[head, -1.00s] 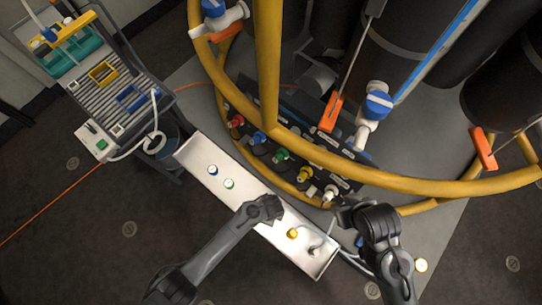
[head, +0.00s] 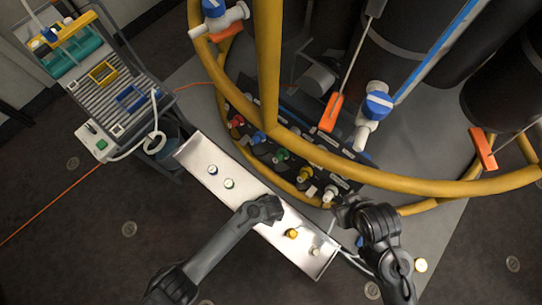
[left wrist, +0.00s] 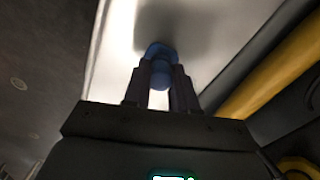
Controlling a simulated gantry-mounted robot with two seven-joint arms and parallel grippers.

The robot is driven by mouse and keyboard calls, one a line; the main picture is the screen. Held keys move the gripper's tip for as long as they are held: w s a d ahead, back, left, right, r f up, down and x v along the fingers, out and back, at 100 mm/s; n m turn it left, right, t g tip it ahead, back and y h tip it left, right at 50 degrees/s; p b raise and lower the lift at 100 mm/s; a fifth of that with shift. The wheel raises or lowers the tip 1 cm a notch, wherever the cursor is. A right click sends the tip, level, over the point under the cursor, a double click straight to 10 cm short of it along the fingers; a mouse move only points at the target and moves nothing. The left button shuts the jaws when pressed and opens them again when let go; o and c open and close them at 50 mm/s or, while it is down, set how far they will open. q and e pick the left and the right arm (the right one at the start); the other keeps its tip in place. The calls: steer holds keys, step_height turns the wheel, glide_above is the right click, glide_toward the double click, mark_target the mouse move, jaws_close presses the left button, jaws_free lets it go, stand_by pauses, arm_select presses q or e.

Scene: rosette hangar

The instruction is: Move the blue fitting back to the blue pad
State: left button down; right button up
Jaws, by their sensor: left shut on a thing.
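My left gripper (head: 268,208) is over the middle of the pale metal shelf (head: 192,152). In the left wrist view its fingers (left wrist: 160,85) are shut on the blue fitting (left wrist: 160,70), with a shadow on the pale surface beyond. The fitting is hidden by the gripper in the head view. Two small round pieces stand on the shelf's left part, one with a dark bluish rim (head: 212,169) and one with a green rim (head: 229,183). I cannot make out the blue pad for certain. My right gripper (head: 345,212) is beyond the shelf's right part; its fingers are unclear.
A yellow piece (head: 291,233) and a pale piece (head: 315,251) stand on the shelf's right part. A dark panel with coloured connectors (head: 281,155) lies behind it under a yellow rail (head: 400,185). A ribbed cart (head: 110,85) stands at the left.

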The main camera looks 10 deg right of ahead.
arm_select(q)
steer(key=c, duration=0.8)
jaws_free()
steer(key=shift+r, duration=0.1)
step_height(320, 180, up, 11)
steer(key=p, duration=0.6)
steer(key=shift+f, duration=0.2)
